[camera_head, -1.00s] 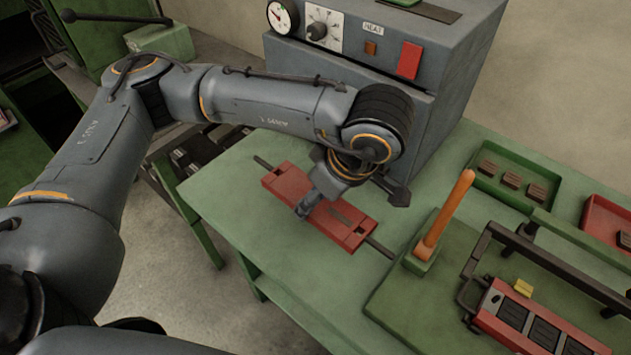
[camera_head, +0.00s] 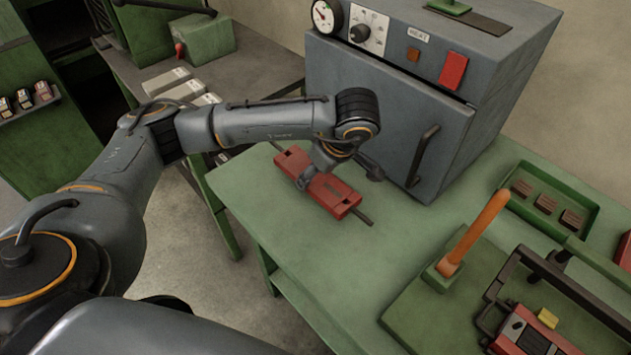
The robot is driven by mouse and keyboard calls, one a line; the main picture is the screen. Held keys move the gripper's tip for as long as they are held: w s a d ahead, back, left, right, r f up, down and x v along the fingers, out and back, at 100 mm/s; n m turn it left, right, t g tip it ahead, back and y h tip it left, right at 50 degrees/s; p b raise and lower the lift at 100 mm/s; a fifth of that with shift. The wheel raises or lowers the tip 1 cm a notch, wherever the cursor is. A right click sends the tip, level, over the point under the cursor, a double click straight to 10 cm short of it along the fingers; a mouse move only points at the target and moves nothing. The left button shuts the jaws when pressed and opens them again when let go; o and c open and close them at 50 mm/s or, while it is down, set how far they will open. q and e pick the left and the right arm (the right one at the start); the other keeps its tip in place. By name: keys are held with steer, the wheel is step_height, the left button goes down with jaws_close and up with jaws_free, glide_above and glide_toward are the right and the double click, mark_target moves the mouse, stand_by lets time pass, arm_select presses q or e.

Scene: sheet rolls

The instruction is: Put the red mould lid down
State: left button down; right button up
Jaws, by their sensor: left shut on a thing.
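The red mould lid (camera_head: 337,194) is a long red block with a dark bar sticking out at each end. It is over the green table at the left of the head view, in front of the grey oven. I cannot tell whether it touches the table top. My left gripper (camera_head: 306,178) is shut on the lid near its middle and hides part of it. The red mould base (camera_head: 523,330), with dark cavities, is at the lower right, cut off by the picture's edge. My right gripper is not in view.
The grey oven (camera_head: 385,115) with a dark door handle stands behind the lid. An orange upright handle (camera_head: 478,232) and a dark bar stand on the right. A green tray (camera_head: 552,181) holds several dark pieces. The table's front middle (camera_head: 330,265) is clear.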

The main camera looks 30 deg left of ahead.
mark_target(319, 178)
arm_select(q)
steer(key=shift+w+a+f, duration=0.2)
steer(key=shift+f, duration=0.05)
step_height(319, 178, down, 3)
steer(key=shift+w+a+f+p, duration=0.1)
steer(key=shift+a+p, duration=0.05)
steer(key=shift+p, duration=0.35)
steer(key=shift+f, duration=0.15)
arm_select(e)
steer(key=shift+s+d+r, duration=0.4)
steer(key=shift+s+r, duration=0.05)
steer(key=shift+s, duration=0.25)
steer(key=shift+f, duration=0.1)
arm_select(q)
steer(key=shift+c, duration=1.7)
jaws_free()
steer(key=shift+f, duration=0.1)
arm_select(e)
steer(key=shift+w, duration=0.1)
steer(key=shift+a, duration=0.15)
